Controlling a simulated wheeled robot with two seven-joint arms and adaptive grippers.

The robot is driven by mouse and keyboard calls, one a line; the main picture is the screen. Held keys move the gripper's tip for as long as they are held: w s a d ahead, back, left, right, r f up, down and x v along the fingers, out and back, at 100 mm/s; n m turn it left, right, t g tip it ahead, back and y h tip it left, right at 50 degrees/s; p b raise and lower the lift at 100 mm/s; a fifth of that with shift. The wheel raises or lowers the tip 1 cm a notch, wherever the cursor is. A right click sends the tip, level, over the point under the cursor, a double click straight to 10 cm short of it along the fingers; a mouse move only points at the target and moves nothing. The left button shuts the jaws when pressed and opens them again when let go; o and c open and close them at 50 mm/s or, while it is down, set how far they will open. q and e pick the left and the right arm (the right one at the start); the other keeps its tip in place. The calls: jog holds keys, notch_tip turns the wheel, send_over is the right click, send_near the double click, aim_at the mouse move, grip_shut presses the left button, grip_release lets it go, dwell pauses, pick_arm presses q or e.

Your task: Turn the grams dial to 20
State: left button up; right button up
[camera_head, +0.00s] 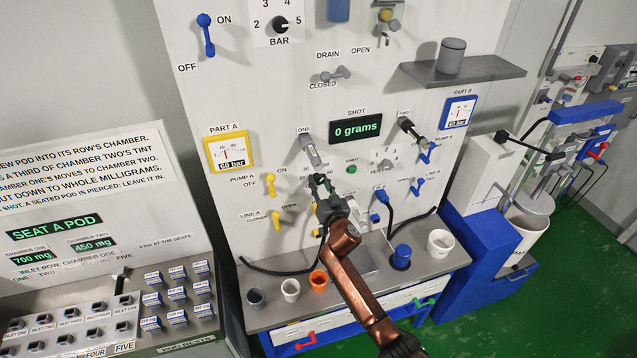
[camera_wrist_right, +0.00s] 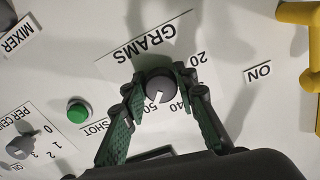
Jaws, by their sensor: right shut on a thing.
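The grams dial (camera_wrist_right: 160,86) is a small dark round knob on a white plate marked GRAMS (camera_wrist_right: 142,45). In the right wrist view its white mark points toward the lower edge of the picture, roughly toward the partly covered 50; the 20 stands at the upper right. My right gripper (camera_wrist_right: 162,92) has its green fingers closed on both sides of the dial. In the head view the right gripper (camera_head: 321,184) is at the panel and hides most of the dial. The shot display (camera_head: 356,129) reads 0 grams. My left gripper is not in view.
A green button (camera_head: 351,169) sits beside the dial, with a percent dial (camera_head: 385,160) to its right. Yellow pump A (camera_head: 271,183) and line A (camera_head: 275,219) handles are at left.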

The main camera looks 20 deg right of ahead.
jog(key=shift+n, duration=0.4)
jog(key=n, duration=0.5)
jog(key=shift+d+n, duration=0.1)
jog(key=shift+n, duration=0.2)
jog(key=n, duration=0.3)
jog(key=shift+n, duration=0.4)
jog(key=n, duration=0.3)
jog(key=shift+d+r+n, duration=0.1)
jog(key=shift+n, duration=0.2)
jog(key=n, duration=0.6)
jog(key=shift+r, duration=0.1)
jog(key=n+p, duration=0.1)
jog(key=n, duration=0.4)
jog(key=shift+n+p, duration=0.35)
jog(key=shift+n, duration=0.65)
